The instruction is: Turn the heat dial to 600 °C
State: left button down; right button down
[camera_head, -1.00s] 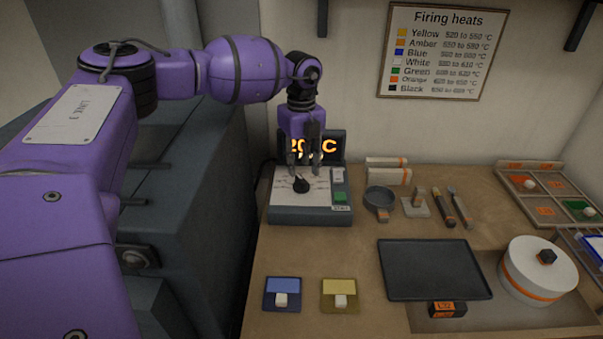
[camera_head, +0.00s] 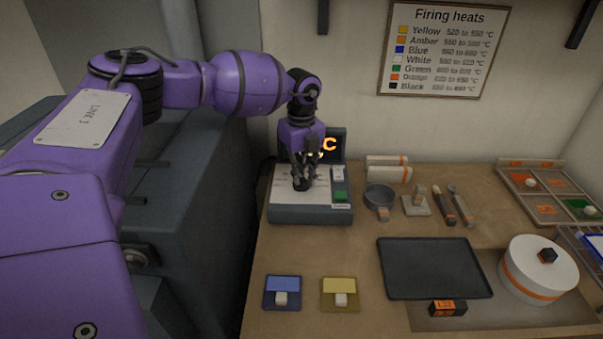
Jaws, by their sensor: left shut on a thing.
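The heat control box (camera_head: 312,213) stands at the back left of the bench, with a pale dial plate, a white switch and a green button on its right side. My left gripper (camera_head: 302,181) points down over the plate and is shut on the black heat dial (camera_head: 301,186), which it mostly covers. The orange display (camera_head: 329,145) behind is largely hidden by the gripper; only a "C" and a bit of a digit show, so I cannot read the heat. My right gripper is not in view.
A firing heats chart (camera_head: 442,50) hangs on the wall. Right of the box are a small grey pan (camera_head: 380,198) and several tools. A dark tray (camera_head: 433,268), a white lidded pot (camera_head: 540,270), and blue (camera_head: 282,284) and yellow (camera_head: 340,285) boxes stand nearer. Bare bench lies between.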

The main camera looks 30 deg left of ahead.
pick_arm(q)
jog(key=shift+r+m, duration=0.1)
jog(key=shift+m, duration=0.2)
jog(key=shift+m+p, duration=0.6)
jog(key=shift+m, duration=2)
jog(key=c, duration=1.7)
grip_release()
